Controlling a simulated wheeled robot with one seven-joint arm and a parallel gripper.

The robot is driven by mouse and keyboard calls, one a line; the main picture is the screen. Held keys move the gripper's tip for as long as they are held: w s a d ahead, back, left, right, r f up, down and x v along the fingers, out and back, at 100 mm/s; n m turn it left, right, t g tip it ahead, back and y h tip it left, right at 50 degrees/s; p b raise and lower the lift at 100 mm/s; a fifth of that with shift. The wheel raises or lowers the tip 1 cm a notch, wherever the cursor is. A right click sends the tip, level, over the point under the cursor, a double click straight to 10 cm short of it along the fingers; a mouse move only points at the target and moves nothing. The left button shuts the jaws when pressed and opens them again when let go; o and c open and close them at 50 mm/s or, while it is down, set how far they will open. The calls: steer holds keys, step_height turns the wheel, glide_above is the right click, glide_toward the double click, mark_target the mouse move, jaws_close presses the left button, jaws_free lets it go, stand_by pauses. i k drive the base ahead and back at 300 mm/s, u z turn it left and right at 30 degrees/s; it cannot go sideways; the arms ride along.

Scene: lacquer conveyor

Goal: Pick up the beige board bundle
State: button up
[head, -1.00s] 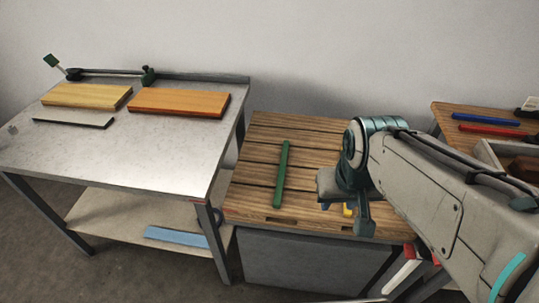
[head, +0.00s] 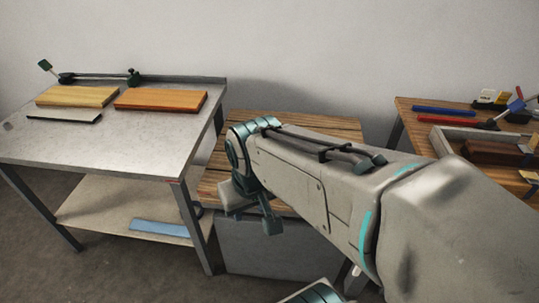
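The beige board bundle (head: 77,96) appears to be the pale yellow-beige slab lying flat at the left of the metal table (head: 150,150).
A dark rail with a green clamp (head: 134,77) runs along the metal table's back edge. A blue strip (head: 160,228) lies on its lower shelf. A right-hand wooden table (head: 410,115) holds a blue bar (head: 444,110), a red bar (head: 455,121) and a tray (head: 446,142).

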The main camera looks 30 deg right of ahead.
mark_target(521, 188)
steer(key=k, duration=0.85)
steer(key=z, duration=2.85)
steer(key=k, duration=0.6)
steer(key=z, duration=0.7)
steer(key=i, duration=2.3)
steer(key=u, duration=0.55)
